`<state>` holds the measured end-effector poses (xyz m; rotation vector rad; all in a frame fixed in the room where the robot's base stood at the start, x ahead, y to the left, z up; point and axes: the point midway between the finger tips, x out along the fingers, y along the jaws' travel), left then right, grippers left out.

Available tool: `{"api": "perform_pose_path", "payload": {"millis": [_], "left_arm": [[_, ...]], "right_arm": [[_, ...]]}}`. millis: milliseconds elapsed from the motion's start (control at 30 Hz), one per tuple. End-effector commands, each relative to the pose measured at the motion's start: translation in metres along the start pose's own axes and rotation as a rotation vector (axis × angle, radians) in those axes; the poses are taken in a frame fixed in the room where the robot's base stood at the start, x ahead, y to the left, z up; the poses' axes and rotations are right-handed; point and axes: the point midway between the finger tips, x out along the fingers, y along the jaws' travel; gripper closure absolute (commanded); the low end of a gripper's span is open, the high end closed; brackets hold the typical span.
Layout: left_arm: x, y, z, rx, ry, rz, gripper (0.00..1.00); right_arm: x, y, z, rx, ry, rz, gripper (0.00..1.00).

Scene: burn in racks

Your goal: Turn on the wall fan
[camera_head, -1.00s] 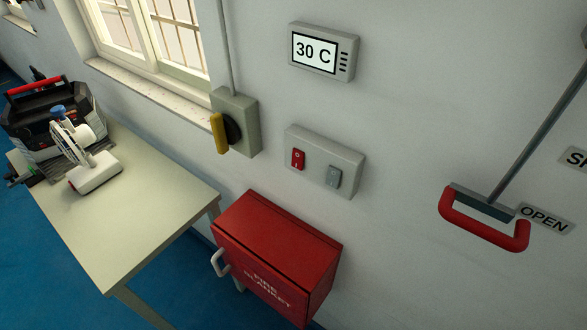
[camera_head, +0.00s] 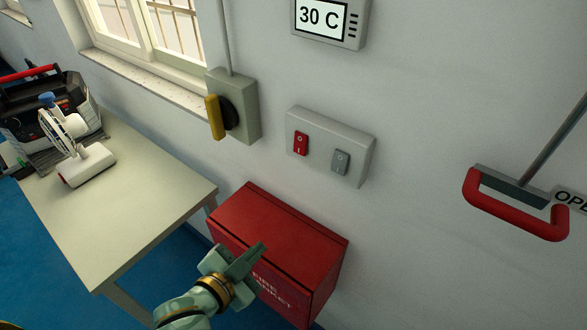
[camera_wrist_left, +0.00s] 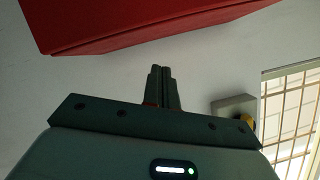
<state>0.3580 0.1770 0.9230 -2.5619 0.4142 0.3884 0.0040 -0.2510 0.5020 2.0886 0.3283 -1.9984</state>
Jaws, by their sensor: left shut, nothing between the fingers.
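A grey switch plate (camera_head: 318,125) is on the wall, with a red rocker (camera_head: 300,143) on its left and a grey rocker (camera_head: 340,162) on its right. Left of it is a grey box (camera_head: 245,108) with a yellow rotary handle (camera_head: 215,117). No wall fan shows in either view. My left gripper (camera_head: 259,252) is shut and empty, in front of the red cabinet and below the switch plate in the head view. Its shut fingers also show in the left wrist view (camera_wrist_left: 161,70). My right gripper is not in view.
A red fire blanket cabinet (camera_head: 285,228) is below the plate. A table (camera_head: 140,195) at left holds a small white desk fan (camera_head: 85,163) and a toolbox (camera_head: 50,105). A 30 C display (camera_head: 325,20) is above, a red pull handle (camera_head: 515,222) at right.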

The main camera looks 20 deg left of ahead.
Motion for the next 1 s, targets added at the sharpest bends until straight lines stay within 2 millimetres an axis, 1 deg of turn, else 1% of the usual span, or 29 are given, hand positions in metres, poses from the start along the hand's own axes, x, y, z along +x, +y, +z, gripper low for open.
{"api": "perform_pose_path", "payload": {"millis": [100,200,267,400,500,700,833,1000], "left_arm": [[0.004,0.003,-0.023,-0.054,0.166,-0.002,1.00],[0.003,0.003,-0.044,-0.112,0.326,-0.009,1.00],[0.000,0.001,-0.056,-0.152,0.428,-0.018,1.00],[-0.015,-0.008,-0.078,-0.256,0.660,-0.046,1.00],[-0.028,-0.017,-0.087,-0.326,0.798,-0.071,1.00],[-0.048,-0.033,-0.091,-0.427,0.974,-0.114,1.00],[-0.054,-0.037,-0.091,-0.457,1.019,-0.127,1.00],[-0.055,-0.039,-0.091,-0.463,1.029,-0.130,1.00]], "right_arm": [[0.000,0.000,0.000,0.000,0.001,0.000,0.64],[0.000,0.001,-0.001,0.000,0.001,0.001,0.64],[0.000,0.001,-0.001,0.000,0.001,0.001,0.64],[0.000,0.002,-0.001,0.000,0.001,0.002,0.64],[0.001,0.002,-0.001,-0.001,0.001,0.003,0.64],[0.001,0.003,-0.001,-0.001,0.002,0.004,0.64],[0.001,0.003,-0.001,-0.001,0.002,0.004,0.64],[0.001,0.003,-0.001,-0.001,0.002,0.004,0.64]]}}
